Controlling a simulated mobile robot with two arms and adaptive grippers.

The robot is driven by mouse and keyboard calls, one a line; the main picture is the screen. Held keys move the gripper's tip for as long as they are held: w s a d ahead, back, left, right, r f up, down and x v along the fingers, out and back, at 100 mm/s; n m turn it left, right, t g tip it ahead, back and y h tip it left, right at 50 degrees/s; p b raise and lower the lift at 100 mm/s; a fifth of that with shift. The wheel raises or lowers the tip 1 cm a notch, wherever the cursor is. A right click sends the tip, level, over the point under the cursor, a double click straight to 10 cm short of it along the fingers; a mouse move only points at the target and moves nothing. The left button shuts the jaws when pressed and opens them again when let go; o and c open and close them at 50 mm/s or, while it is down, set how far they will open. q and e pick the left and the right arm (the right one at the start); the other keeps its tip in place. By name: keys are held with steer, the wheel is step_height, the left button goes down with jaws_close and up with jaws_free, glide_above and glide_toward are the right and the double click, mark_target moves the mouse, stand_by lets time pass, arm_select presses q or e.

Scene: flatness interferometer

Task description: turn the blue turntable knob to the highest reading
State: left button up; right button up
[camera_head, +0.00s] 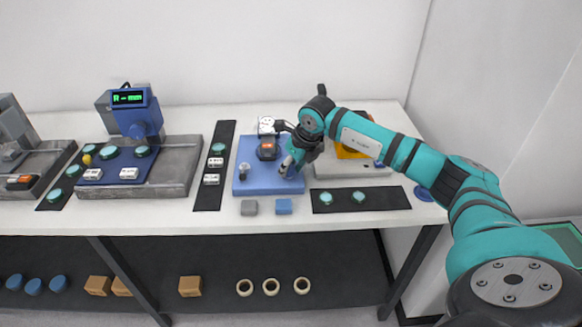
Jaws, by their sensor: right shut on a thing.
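A blue plate (262,184) lies on the white bench, and my right gripper (289,168) reaches down over its right side. The gripper is shut on what appears to be the blue turntable knob; its fingers and wrist hide most of it, so its angle cannot be told. A small dark device with an orange lit display (267,147) stands at the back of the plate; its digits are too small to read. A small silver-topped post (243,170) stands at the plate's left. My left gripper is not in view.
A blue instrument with a green display (129,98) stands on a grey base at left. A black strip with white blocks (213,165) lies left of the plate. A black mat with teal discs (360,198) is at right.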

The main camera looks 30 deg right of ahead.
steer(key=m+h+b, duration=0.2)
steer(key=m, duration=0.3)
steer(key=shift+a, duration=0.15)
steer(key=shift+r+m, duration=0.1)
steer(key=shift+m, duration=0.2)
stand_by(0.3)
steer(key=o, duration=1.1)
steer(key=shift+o, duration=0.2)
steer(key=shift+r, duration=0.2)
steer(key=v, duration=1.1)
steer(key=shift+r, duration=0.25)
steer(key=shift+a, duration=0.1)
